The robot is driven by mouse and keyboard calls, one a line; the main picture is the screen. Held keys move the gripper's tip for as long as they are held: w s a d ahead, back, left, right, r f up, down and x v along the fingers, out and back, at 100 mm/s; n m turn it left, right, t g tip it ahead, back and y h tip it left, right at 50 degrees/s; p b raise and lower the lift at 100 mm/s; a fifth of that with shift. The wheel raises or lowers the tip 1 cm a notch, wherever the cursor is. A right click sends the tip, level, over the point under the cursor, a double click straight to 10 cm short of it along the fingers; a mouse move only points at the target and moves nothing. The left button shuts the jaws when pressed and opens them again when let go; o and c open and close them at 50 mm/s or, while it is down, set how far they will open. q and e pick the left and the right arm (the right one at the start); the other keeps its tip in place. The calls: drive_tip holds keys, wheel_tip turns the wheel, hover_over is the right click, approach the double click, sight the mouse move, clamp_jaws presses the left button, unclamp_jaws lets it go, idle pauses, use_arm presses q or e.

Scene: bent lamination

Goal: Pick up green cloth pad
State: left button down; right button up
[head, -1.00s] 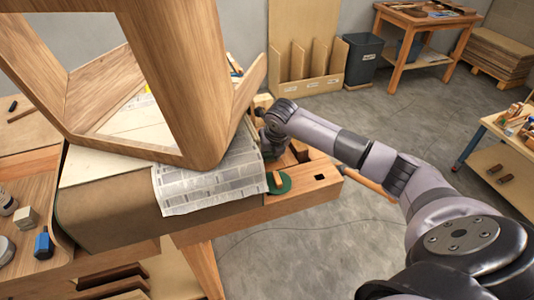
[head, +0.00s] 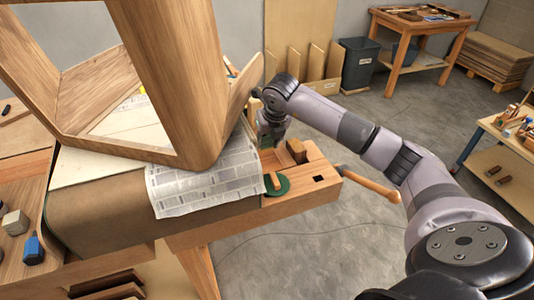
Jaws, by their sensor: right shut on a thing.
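My right gripper (head: 268,141) is at the far part of the wooden bench top, just right of the bent wood frame, pointing down. Its fingers are small and partly hidden. A small patch of green, the green cloth pad (head: 267,142), shows at the fingertips, and the gripper is shut on it. Whether the pad is clear of the bench cannot be told. My left gripper is not in view.
The large bent wood frame (head: 165,75) rises close left of the gripper.

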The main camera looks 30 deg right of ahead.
drive_tip(key=s+d+b, duration=0.2)
drive_tip(key=d, duration=0.7)
drive_tip(key=s+d+r+b, duration=0.1)
drive_tip(key=s+d+b, duration=0.1)
drive_tip(key=d, duration=0.8)
drive_tip(key=shift+s+b, duration=0.3)
drive_tip(key=shift+b, duration=0.55)
drive_tip(key=shift+r, duration=0.1)
